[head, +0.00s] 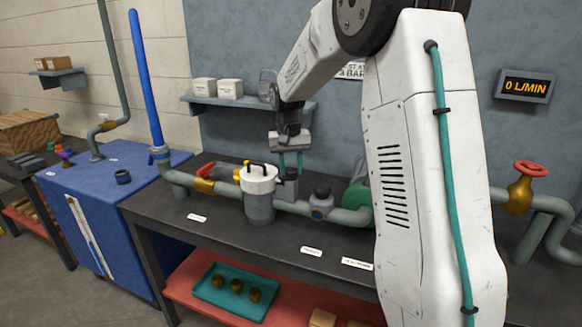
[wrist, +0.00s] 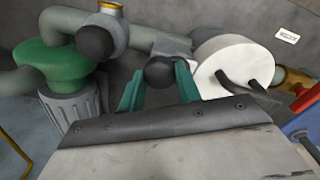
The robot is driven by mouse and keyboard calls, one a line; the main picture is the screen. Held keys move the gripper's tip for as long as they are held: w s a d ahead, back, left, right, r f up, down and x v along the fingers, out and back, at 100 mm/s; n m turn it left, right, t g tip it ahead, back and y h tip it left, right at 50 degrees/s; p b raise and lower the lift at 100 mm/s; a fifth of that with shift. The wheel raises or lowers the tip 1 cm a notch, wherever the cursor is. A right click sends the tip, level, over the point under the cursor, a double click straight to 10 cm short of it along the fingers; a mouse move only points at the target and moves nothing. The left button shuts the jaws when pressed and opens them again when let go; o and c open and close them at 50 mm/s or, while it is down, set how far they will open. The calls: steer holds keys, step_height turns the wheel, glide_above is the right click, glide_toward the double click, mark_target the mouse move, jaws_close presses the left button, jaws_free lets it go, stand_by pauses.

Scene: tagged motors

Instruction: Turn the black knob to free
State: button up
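A round black knob (wrist: 160,72) shows in the wrist view between the two teal fingers of my gripper (wrist: 160,84), in front of a grey block. My gripper (head: 290,167) is open and points down in the head view, above a grey block (head: 287,189) on the pipe line. I cannot tell whether the fingers touch the knob. A second black knob (wrist: 96,42) sits on a grey pipe fitting with a yellow ring, left of my gripper in the wrist view. It also shows in the head view (head: 322,192), right of the grey block.
A white-lidded canister (head: 258,186) with black handles stands close beside my gripper. A red-handled brass valve (head: 204,184) is further left on the pipe. A wall display (head: 525,86) reads 0 L/MIN. The bench front (head: 235,228) is mostly clear apart from labels.

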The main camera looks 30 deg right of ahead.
steer(key=shift+c, duration=1.2)
steer(key=n, duration=0.3)
steer(key=shift+n, duration=0.4)
steer(key=n, duration=0.3)
steer(key=shift+n, duration=0.3)
steer(key=n, duration=0.4)
steer(key=shift+s+n+t, duration=0.1)
steer(key=shift+n+t, duration=0.2)
steer(key=shift+n, duration=1.9)
